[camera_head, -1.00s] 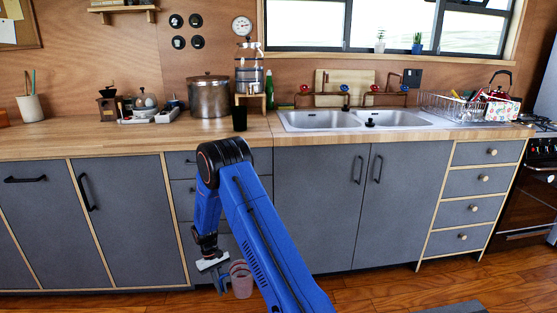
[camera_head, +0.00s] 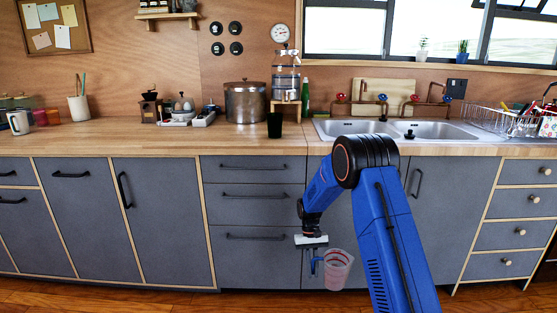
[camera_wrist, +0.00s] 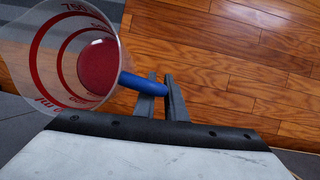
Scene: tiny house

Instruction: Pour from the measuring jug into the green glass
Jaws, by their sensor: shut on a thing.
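The measuring jug (camera_head: 339,270) is clear with red markings and a blue handle, held low in front of the grey cabinets. In the wrist view the jug (camera_wrist: 60,50) shows its open mouth, with red at its bottom; I cannot tell whether that is liquid. My gripper (camera_head: 318,264) is shut on the handle, and its fingers also show around it in the wrist view (camera_wrist: 160,82). A dark glass (camera_head: 275,125), seemingly the green glass, stands upright on the wooden counter, above and left of my gripper. Its inside is hidden.
On the counter (camera_head: 235,141), a steel pot (camera_head: 246,103) stands left of the glass and a water dispenser (camera_head: 286,80) on a wooden stand is behind it. A green bottle (camera_head: 305,97) and the sink (camera_head: 345,129) are to the right. Counter in front of the pot is clear.

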